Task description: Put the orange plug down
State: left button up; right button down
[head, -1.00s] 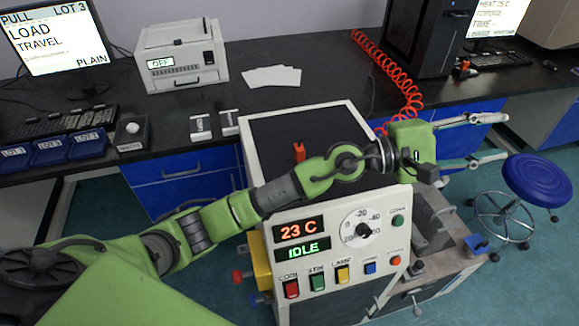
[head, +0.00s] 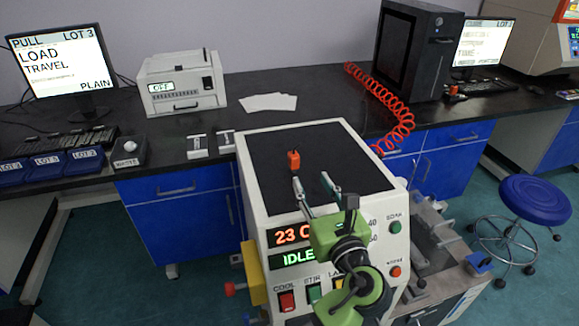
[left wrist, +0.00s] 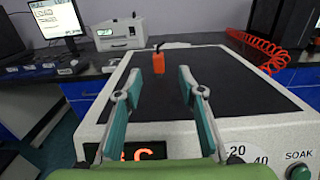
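The orange plug (head: 293,161) stands upright on the black top of the white machine (head: 345,140). It also shows in the left wrist view (left wrist: 158,63), beyond the fingertips and roughly centred between them. My left gripper (head: 311,182) is open and empty. It is at the front edge of the machine's top, its fingers pointing at the plug. In the left wrist view the two green-grey fingers (left wrist: 160,78) are spread apart with bare black surface between them. They do not appear to touch the plug. My right gripper is not in view.
The machine's front panel has a dial, lit displays reading 23 C and IDLE, and coloured switches, partly hidden by my left arm. White papers (head: 268,102) lie on the dark bench. The machine's top is otherwise clear.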

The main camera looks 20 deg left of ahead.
aim_at(296, 158)
pick_arm(q)
jog(key=x, duration=0.7)
jog(key=shift+w+a, duration=0.15)
jog(key=shift+w, duration=0.1)
jog(key=shift+f+p+x, duration=0.2)
jog(key=shift+p+x, duration=0.05)
jog(key=shift+x, duration=1.25)
jog(key=shift+f+p+x, duration=0.15)
jog(key=shift+p+x, duration=0.1)
jog(key=shift+x, duration=1.25)
jog(key=shift+s+a, duration=0.15)
jog(key=shift+a, duration=0.05)
grip_shut()
